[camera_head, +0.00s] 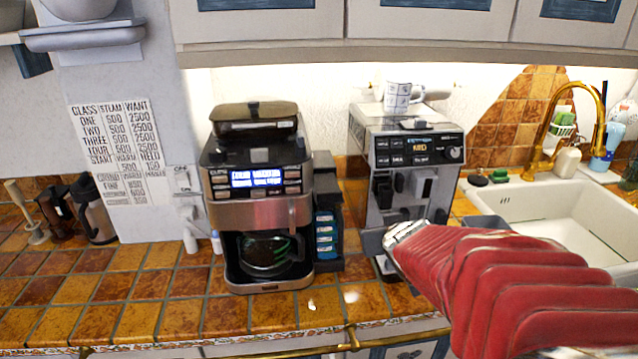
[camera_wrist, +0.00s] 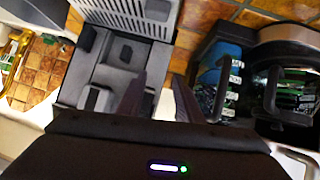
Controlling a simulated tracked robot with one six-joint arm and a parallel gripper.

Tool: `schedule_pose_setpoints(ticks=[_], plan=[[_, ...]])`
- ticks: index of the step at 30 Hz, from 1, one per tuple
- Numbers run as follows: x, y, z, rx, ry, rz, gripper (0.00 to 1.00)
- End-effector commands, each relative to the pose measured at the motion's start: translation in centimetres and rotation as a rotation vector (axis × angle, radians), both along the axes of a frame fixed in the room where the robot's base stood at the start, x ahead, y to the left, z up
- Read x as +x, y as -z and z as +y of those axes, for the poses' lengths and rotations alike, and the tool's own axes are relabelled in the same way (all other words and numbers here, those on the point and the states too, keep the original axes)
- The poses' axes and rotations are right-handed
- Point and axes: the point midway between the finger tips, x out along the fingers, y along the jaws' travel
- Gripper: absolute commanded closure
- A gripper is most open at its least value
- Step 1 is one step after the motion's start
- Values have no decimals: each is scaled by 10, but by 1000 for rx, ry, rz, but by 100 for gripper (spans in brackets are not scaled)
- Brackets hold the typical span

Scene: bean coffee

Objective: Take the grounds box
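The espresso machine (camera_head: 415,165) stands on the tiled counter, with a lit display and a dark front. In the wrist view its grey front (camera_wrist: 115,75) shows upside down, with dark blocky fittings and a slotted grille. I cannot tell for sure which part is the grounds box. My gripper (camera_wrist: 158,100) is in front of the machine with its two dark fingers apart. The gap between them looks empty. In the head view, my red-sleeved arm reaches in from the lower right and hides the machine's lower right side.
A drip coffee maker (camera_head: 258,200) with a glass carafe stands left of the machine. A dark rack with blue packs (camera_head: 327,232) is between them. A white sink (camera_head: 560,215) with a brass tap is at the right. The left front counter is clear.

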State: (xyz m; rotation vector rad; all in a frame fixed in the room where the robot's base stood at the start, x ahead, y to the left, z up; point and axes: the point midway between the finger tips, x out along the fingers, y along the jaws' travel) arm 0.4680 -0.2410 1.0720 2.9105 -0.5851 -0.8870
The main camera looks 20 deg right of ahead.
Motion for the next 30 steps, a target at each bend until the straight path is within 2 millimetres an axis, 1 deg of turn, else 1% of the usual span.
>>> schedule_pose_setpoints(ticks=[1,6,12,15,18,21,30], plan=[[2,6,-17,-20,2,-14,67],[11,17,-54,-33,-7,-100,67],[12,35,-90,-14,-37,-207,67],[9,44,-103,6,-55,-262,67],[5,49,-112,24,-72,-307,67],[2,51,-116,37,-83,-335,67],[2,51,-116,42,-89,-346,67]])
